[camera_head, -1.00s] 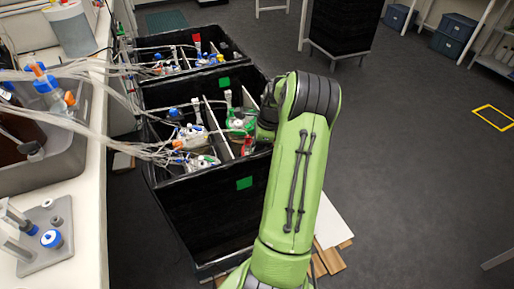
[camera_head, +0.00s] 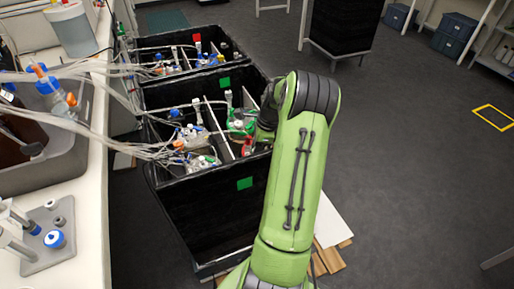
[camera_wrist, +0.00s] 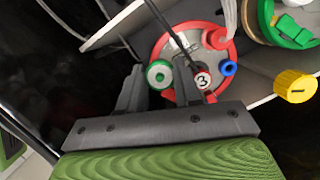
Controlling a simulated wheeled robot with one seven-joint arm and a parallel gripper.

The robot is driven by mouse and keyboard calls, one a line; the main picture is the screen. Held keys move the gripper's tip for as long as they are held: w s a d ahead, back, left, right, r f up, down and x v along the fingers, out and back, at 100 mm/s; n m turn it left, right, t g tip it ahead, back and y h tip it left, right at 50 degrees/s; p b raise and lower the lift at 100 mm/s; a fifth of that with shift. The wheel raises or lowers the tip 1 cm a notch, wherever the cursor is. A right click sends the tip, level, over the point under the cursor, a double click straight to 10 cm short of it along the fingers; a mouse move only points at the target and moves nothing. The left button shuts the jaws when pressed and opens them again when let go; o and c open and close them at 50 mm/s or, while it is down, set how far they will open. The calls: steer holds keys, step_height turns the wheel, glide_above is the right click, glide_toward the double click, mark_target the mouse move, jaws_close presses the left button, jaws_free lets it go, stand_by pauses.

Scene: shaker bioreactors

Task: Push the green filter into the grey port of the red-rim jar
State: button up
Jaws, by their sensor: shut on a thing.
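In the wrist view, my gripper (camera_wrist: 158,78) has its two dark fingers on either side of the green filter (camera_wrist: 153,67), a green ring with a pale centre. The filter is between the fingers, at the left edge of the red-rim jar (camera_wrist: 165,44). The jar's lid carries a red cap, a blue ring fitting and a round tag marked 3. I cannot make out the grey port or tell whether the filter is seated in it. In the head view, a small red part of the jar (camera_head: 247,149) shows beside my arm, which hides the gripper's fingertips.
The black box (camera_head: 205,215) has pale dividers and holds several jars with tubes. A green-rim jar (camera_wrist: 266,24) and a yellow cap (camera_wrist: 295,86) are to the right in the wrist view. The bench (camera_head: 95,200) runs along the left. Open floor lies to the right.

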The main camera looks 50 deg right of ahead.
steer(key=shift+f, duration=0.9)
stand_by(0.8)
steer(key=o, duration=1.1)
steer(key=shift+o, duration=0.2)
steer(key=shift+r, duration=0.1)
